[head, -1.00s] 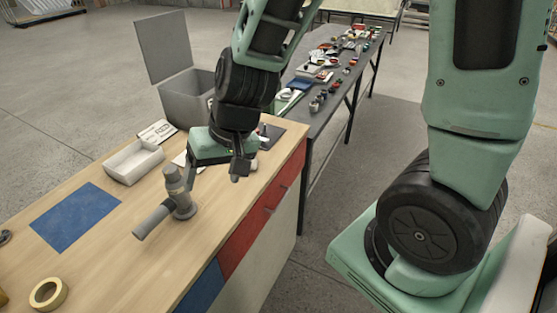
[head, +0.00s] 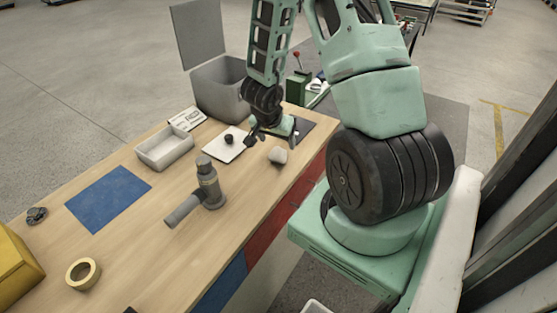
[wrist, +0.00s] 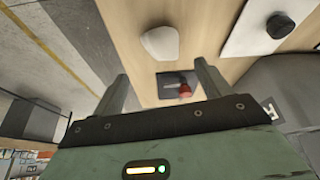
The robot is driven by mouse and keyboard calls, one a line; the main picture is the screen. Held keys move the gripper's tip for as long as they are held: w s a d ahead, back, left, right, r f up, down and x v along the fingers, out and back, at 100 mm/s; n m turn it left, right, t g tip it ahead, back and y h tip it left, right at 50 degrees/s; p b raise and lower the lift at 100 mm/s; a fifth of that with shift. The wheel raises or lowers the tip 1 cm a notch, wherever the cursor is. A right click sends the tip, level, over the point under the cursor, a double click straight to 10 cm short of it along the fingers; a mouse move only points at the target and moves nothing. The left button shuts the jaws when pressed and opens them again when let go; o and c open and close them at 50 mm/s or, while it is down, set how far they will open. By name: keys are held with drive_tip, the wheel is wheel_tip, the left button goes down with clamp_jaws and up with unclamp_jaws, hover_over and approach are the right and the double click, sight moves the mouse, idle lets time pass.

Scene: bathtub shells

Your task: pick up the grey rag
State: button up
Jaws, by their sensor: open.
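The grey rag looks like a small pale crumpled lump (head: 278,155) on the wooden workbench, near its right edge. In the wrist view the pale lump (wrist: 160,43) lies ahead of my fingers, slightly above the gap between them. My gripper (head: 272,138) is open and empty. It hangs just behind the rag in the head view, apart from it. In the wrist view both fingers of my gripper (wrist: 161,82) show spread apart with nothing between them.
A grey pipe fitting (head: 208,185) stands on the workbench (head: 150,240) in front of the rag. A white board with a black knob (head: 222,146), a light tray (head: 165,150) and an open grey bin (head: 218,95) are nearby. A dark plate with a red part (wrist: 180,85) lies past the rag.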

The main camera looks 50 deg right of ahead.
sight(279, 152)
drive_tip(key=shift+x, duration=1.6)
drive_tip(key=shift+p+x, duration=0.55)
drive_tip(key=shift+x, duration=1.95)
drive_tip(key=shift+w+a, duration=0.2)
drive_tip(key=shift+c, duration=0.3)
drive_tip(key=c, duration=1)
